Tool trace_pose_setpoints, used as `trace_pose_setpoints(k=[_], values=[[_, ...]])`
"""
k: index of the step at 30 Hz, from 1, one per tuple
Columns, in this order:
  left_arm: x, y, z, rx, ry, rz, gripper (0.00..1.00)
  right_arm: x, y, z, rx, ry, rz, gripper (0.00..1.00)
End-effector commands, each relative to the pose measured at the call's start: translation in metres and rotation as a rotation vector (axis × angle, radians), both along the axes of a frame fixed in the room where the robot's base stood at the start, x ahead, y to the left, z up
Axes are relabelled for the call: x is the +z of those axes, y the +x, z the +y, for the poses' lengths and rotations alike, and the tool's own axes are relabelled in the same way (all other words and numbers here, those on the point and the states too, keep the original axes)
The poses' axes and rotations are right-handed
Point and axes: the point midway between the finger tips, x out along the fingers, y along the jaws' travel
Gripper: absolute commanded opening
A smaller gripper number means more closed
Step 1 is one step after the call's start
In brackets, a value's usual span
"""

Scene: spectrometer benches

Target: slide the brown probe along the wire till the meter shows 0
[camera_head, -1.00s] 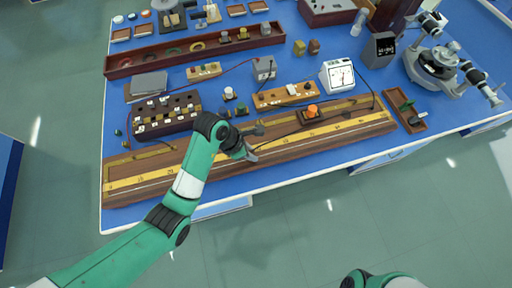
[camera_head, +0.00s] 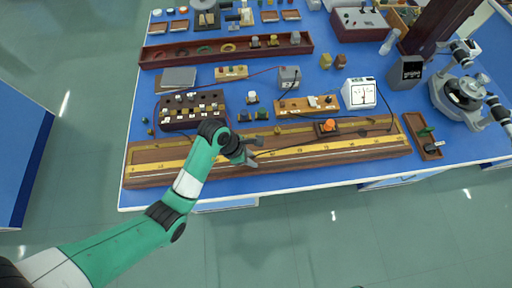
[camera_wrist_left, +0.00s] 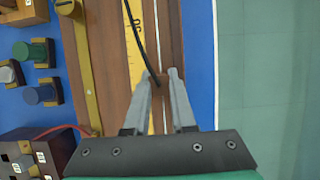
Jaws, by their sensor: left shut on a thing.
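My left gripper (camera_head: 254,162) is over the front part of the long wooden wire board (camera_head: 142,181), left of the board's middle. In the left wrist view my left gripper (camera_wrist_left: 160,76) is shut on the brown probe (camera_wrist_left: 160,84), held between the fingertips over the board. A black lead runs up from the probe. The thin wire lies beside the yellow scale (camera_wrist_left: 134,52); contact between probe and wire is hard to tell. The white meter (camera_head: 361,94) stands behind the board; its needle looks near upright, but the dial is too small to read exactly. My right gripper is out of view.
A block with an orange knob (camera_head: 328,126) sits on the board, right of the gripper. A dark plug box (camera_head: 192,110) stands behind the board at left. A small tray (camera_head: 422,136) lies off the right end. The blue bench edge is in front.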

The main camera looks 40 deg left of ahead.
Motion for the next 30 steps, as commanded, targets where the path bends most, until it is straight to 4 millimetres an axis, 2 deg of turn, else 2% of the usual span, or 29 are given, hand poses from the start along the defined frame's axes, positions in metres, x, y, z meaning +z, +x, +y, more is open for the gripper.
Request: trace_pose_setpoints(k=[16, 30], values=[[0.001, -0.019, 0.018, 0.001, -0.001, 0.003, 0.0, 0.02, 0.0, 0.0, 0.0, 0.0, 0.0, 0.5], [0.0, -0.022, 0.022, 0.0, -0.001, -0.001, 0.0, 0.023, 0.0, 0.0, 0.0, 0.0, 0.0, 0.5]])
